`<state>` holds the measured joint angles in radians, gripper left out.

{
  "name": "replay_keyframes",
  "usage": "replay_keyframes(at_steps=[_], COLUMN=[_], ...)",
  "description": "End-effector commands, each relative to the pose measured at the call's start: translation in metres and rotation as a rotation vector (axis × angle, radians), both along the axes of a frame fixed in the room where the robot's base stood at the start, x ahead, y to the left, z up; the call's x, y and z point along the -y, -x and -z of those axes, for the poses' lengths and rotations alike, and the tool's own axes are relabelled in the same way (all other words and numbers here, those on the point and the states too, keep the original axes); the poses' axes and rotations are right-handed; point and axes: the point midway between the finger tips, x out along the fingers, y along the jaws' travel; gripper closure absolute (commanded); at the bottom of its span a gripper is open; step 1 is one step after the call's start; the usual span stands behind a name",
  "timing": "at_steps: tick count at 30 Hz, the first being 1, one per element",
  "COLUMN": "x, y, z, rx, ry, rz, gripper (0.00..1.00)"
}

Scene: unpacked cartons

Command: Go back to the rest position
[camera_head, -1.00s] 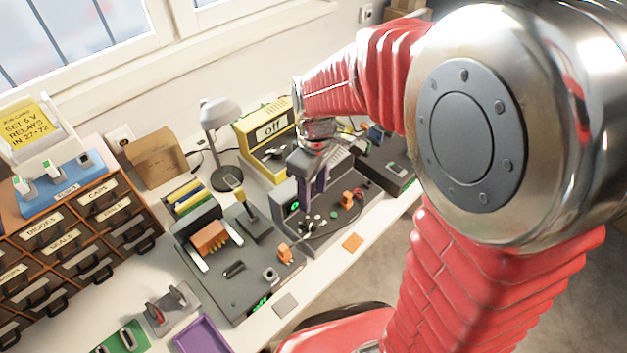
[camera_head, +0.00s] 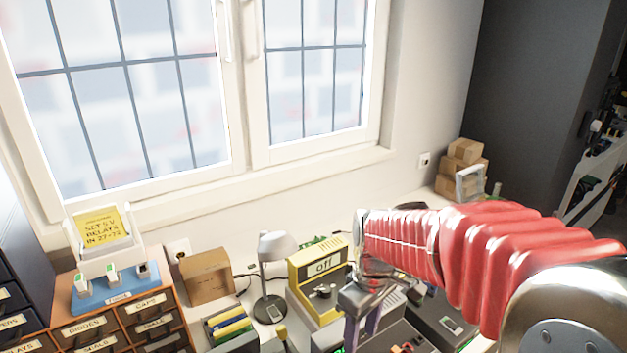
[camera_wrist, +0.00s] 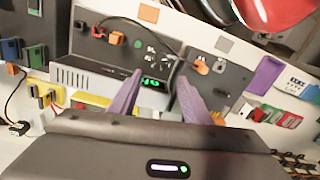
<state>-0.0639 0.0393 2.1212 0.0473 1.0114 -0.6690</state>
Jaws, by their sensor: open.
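My gripper (camera_head: 360,328) hangs over the workbench at the lower middle of the head view, just right of the yellow device with the "off" display (camera_head: 318,280). In the wrist view my gripper (camera_wrist: 158,92) shows two purple fingers standing apart with nothing held between them. A dark grey instrument with a green lit display (camera_wrist: 152,83) lies beyond the fingers. My red sleeved arm reaches in from the right of the head view. The lower bench is cut off in the head view.
A desk lamp (camera_head: 276,245) and a cardboard box (camera_head: 207,275) stand left of my gripper. A drawer cabinet (camera_head: 120,325) is at the lower left. Stacked cartons (camera_head: 462,168) sit by the wall at right. A window (camera_head: 190,90) fills the upper left.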

Motion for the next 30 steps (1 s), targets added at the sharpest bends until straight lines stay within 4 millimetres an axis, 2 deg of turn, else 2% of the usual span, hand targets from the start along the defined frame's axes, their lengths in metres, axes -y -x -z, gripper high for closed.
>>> replay_keyframes(at_steps=[5, 8, 11, 17, 30], x=[0.001, 0.002, 0.004, 0.009, 0.022], y=[0.001, 0.009, 0.018, 0.034, 0.078], z=[0.004, 0.008, 0.004, -0.009, -0.050], rx=[-0.002, -0.008, 0.008, 0.056, 0.221], ry=[0.005, 0.012, 0.015, 0.012, -0.034], rz=[0.096, 0.169, 0.247, 0.369, 0.608], gripper=[0.56, 0.56, 0.56, 0.56, 0.56])
